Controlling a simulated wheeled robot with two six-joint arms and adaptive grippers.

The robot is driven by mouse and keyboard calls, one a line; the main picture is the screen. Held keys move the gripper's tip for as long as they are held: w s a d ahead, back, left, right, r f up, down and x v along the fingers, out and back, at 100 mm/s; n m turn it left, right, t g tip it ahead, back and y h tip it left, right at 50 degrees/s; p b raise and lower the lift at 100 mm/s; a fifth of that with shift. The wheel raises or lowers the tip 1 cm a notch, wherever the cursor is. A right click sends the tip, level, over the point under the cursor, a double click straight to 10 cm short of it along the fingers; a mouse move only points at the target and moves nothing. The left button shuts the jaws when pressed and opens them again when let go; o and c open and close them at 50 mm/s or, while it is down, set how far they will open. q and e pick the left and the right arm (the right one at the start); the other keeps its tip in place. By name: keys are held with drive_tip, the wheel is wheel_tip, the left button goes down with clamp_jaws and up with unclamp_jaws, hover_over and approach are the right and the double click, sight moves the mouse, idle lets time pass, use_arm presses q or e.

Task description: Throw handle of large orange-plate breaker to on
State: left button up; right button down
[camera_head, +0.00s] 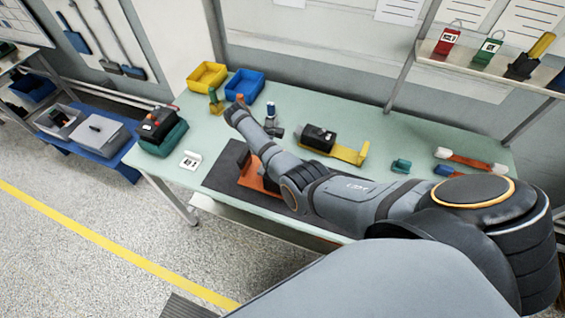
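An orange plate (257,182), seemingly that of the large breaker, sits on a dark mat (222,172) at the table's front. My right arm crosses in front of it and hides most of that breaker; its handle cannot be made out. My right arm comes in from the right and reaches up and left over the table, its far end near the blue bin. I cannot make out the fingers of my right gripper. My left gripper does not show.
Yellow (207,75) and blue (245,83) bins stand at the back left. A teal bin (163,138) holds a dark device at the left. A shelf (470,60) overhangs the back right.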

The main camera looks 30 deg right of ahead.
idle(0.4)
drive_tip(key=c, duration=1.3)
unclamp_jaws()
drive_tip(key=shift+w+f, duration=0.1)
drive_tip(key=shift+w, duration=0.05)
